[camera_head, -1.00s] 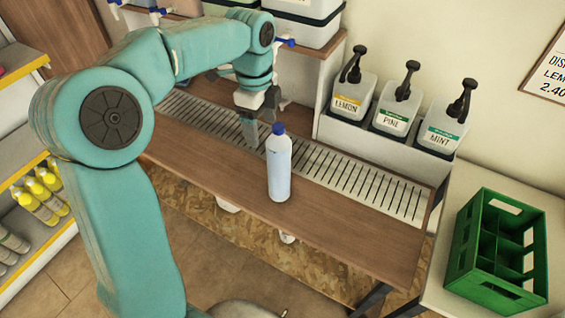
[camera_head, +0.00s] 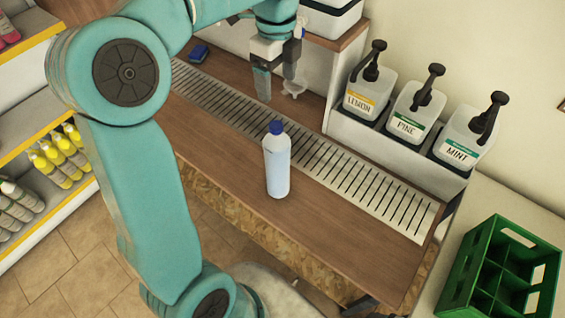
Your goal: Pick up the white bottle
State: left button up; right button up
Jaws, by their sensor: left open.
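The white bottle (camera_head: 277,167) with a blue cap stands upright on the brown wooden counter, near the middle of the head view. My left gripper (camera_head: 277,85) hangs above and behind the bottle, fingers pointing down over the slotted drain strip. Its fingers are apart with nothing between them, and it does not touch the bottle. My right gripper is not in view.
A metal drain strip (camera_head: 345,178) runs along the counter behind the bottle. Pump bottles labelled LEMON (camera_head: 368,90), PINE (camera_head: 412,118) and MINT (camera_head: 462,142) stand behind it. A green crate (camera_head: 505,270) is at right. A blue sponge-like block (camera_head: 199,52) lies at the back left.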

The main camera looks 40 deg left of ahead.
pick_arm(q)
send_near(276, 125)
notch_tip(276, 125, down, 5)
jog(key=shift+w+a+f, duration=0.1)
jog(key=shift+w+f, duration=0.05)
jog(key=shift+f, duration=0.05)
jog(key=shift+s+f, duration=0.3)
jog(key=shift+f, duration=0.25)
jog(key=f+p, duration=0.1)
jog(key=f, duration=0.4)
jog(key=shift+w, duration=0.2)
jog(key=shift+s, duration=0.2)
jog(key=shift+w, duration=0.15)
jog(key=c, duration=0.9)
grip_shut()
